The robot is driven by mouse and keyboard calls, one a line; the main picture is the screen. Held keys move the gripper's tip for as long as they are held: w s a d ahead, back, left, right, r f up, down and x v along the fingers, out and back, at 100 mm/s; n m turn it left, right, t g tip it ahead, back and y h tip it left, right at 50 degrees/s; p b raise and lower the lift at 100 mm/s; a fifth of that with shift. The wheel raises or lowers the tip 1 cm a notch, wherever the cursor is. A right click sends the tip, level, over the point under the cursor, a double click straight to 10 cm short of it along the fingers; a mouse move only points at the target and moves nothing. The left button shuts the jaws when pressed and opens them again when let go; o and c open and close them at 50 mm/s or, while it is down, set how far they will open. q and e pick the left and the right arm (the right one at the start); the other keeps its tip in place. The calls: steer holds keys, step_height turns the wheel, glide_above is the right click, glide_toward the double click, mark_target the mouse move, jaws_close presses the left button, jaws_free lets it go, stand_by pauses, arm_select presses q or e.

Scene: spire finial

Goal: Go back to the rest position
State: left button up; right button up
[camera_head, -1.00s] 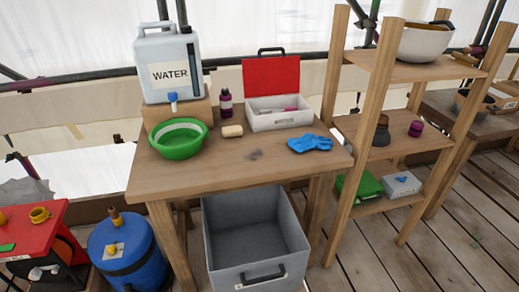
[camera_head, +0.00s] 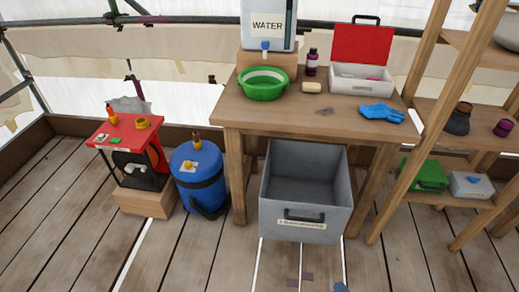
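Neither of my grippers can be made out in the head view. A small blue-grey rounded shape (camera_head: 340,287) shows at the bottom edge, and I cannot tell what it is. The wooden table (camera_head: 240,112) stands ahead of me. On it are a green bowl (camera_head: 262,92), a block of soap (camera_head: 312,87), a dark purple bottle (camera_head: 312,62), blue gloves (camera_head: 381,113) and an open white box with a red lid (camera_head: 361,44). A water container (camera_head: 268,12) stands on a wooden block.
A grey bin (camera_head: 303,213) stands at the table's front. A blue drum (camera_head: 199,182) and a red-topped stand (camera_head: 125,130) are to its left. A wooden shelf (camera_head: 427,110) holds a green box (camera_head: 425,175) and a grey box (camera_head: 471,185). The plank floor in front (camera_head: 190,255) is clear.

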steer(key=w+d+r+n+g, duration=0.15)
steer(key=d+n, duration=0.35)
steer(key=d, duration=1.2)
steer(key=s+a+r+n+g, duration=0.55)
steer(key=a+r+n, duration=0.7)
steer(key=n, duration=0.65)
steer(key=a+r+m+t, duration=0.2)
steer(key=a+m, duration=0.3)
steer(key=a, duration=0.7)
arm_select(q)
step_height(320, 180, up, 15)
steer(key=a+p, duration=0.1)
steer(key=p, duration=1.8)
steer(key=shift+s+a+p, duration=0.25)
steer(key=shift+s+p, duration=0.15)
arm_select(e)
step_height(320, 180, up, 15)
steer(key=s, duration=0.1)
steer(key=shift+d+f+n, duration=0.15)
steer(key=shift+d+n, duration=0.25)
steer(key=shift+d, duration=0.05)
arm_select(q)
steer(key=shift+d+r, duration=0.1)
steer(key=shift+r, duration=0.05)
